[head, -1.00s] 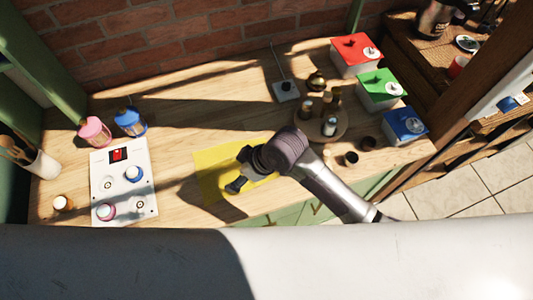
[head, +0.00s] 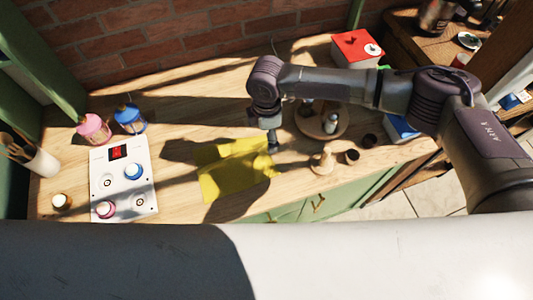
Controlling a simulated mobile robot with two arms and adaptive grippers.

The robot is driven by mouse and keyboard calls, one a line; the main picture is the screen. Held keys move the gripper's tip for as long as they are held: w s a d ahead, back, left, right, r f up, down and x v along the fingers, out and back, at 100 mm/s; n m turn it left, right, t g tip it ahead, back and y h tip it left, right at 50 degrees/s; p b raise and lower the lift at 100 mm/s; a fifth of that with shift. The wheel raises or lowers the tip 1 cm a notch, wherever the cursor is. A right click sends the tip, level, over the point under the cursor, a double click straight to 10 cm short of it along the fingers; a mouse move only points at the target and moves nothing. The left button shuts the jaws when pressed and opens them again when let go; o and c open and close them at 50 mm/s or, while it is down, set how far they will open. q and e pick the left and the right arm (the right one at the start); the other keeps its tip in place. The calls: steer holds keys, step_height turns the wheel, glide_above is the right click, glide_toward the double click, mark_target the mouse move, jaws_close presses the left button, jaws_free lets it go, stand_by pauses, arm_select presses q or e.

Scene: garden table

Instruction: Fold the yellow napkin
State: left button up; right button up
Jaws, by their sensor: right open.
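The yellow napkin (head: 228,175) lies on the wooden table near its front edge in the head view. It looks rumpled, with an uneven right side and shadow across parts of it. My right gripper (head: 273,148) points down at the napkin's upper right edge, and it is open. I cannot tell whether its fingertips touch the cloth. My left gripper is not in view.
A white panel (head: 139,180) with knobs stands left, with pink (head: 93,130) and blue (head: 130,119) lanterns behind it. A round wooden tray (head: 340,125) with bottles and small dark cups (head: 352,156) sit right. A red-topped box (head: 352,48) stands at the back right.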

mark_target(266, 155)
step_height(266, 155, down, 8)
steer(key=b, duration=0.5)
steer(key=shift+a+r+b, duration=0.1)
steer(key=shift+r+b, duration=0.15)
steer(key=shift+b, duration=0.15)
steer(key=shift+f, duration=0.45)
steer(key=shift+f+b, duration=0.15)
steer(key=shift+b, duration=0.15)
